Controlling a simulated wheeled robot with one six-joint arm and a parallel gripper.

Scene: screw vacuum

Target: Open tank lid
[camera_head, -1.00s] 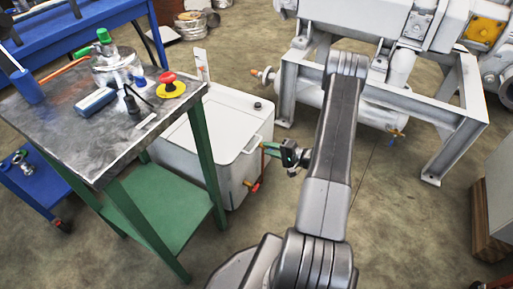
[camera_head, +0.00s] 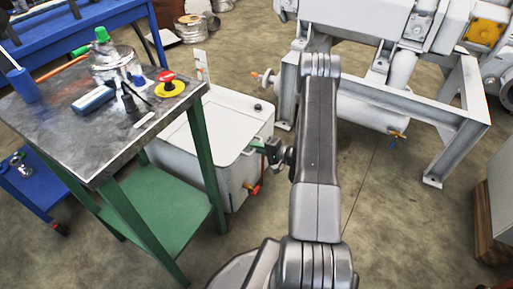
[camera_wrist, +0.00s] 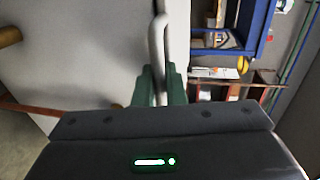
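The tank (camera_head: 222,170) is a white box on the floor beside the workbench. Its pale lid (camera_head: 212,128) lies flat and closed on top. A thin light handle (camera_head: 249,146) is at the tank's right edge, and it rises as a pale bar in the wrist view (camera_wrist: 158,45). My gripper (camera_head: 262,147) with green fingers is at this handle. In the wrist view my gripper (camera_wrist: 161,85) has a finger on either side of the bar, with little gap. I cannot tell whether the fingers press on it. The fingertips are partly hidden in the head view.
An orange-red valve (camera_head: 254,189) sticks out low on the tank. A grey machine frame (camera_head: 455,120) stands at the right.

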